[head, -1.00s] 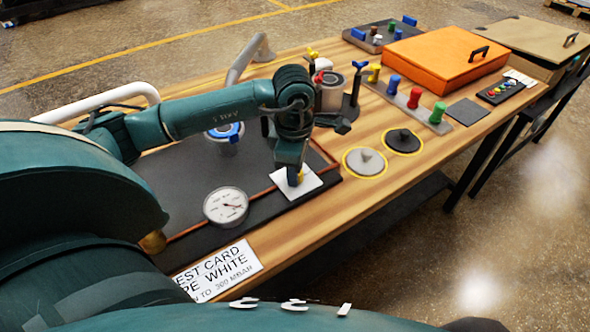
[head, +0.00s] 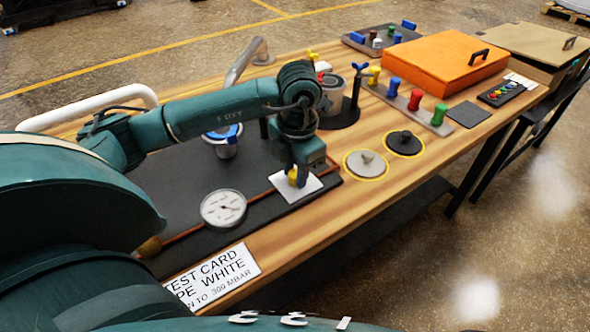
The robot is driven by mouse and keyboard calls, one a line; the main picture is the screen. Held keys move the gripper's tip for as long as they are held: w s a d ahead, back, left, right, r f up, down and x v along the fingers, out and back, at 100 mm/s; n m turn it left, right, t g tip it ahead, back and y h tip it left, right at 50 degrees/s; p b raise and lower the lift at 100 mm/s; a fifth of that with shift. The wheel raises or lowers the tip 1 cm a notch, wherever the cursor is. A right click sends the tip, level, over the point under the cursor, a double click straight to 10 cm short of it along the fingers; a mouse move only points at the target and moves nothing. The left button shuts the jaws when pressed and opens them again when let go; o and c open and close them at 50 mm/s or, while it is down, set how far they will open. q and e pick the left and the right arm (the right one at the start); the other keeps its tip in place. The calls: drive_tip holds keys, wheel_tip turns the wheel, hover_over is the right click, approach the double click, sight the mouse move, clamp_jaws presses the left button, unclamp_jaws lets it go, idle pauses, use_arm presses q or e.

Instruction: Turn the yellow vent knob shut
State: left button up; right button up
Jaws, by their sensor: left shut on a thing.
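The yellow vent knob (head: 292,177) sits on a white square plate (head: 315,185) near the front right corner of the dark panel. Only a small part of it shows, since my left gripper (head: 297,178) comes down on it from above. The left gripper's jaws are shut on the knob, and the fingertips are partly hidden by the hand. A copper-coloured pipe (head: 258,193) runs along the panel by the plate. A round white dial gauge (head: 223,208) stands left of the knob. My right gripper is not in view.
A blue-topped fitting (head: 225,135) stands behind my left forearm. Two discs with knobs, a grey one (head: 366,163) and a black one (head: 404,143), lie to the right. A test card (head: 213,272) lies in front. Coloured pegs (head: 415,98) and an orange case (head: 446,58) are farther back.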

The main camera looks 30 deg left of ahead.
use_arm(q)
drive_tip(key=shift+n, duration=0.9)
drive_tip(key=o, duration=1)
drive_tip(key=shift+r, duration=0.1)
drive_tip(key=r, duration=0.4)
drive_tip(key=r+p, duration=0.1)
drive_tip(key=r, duration=0.8)
drive_tip(key=shift+d, duration=0.35)
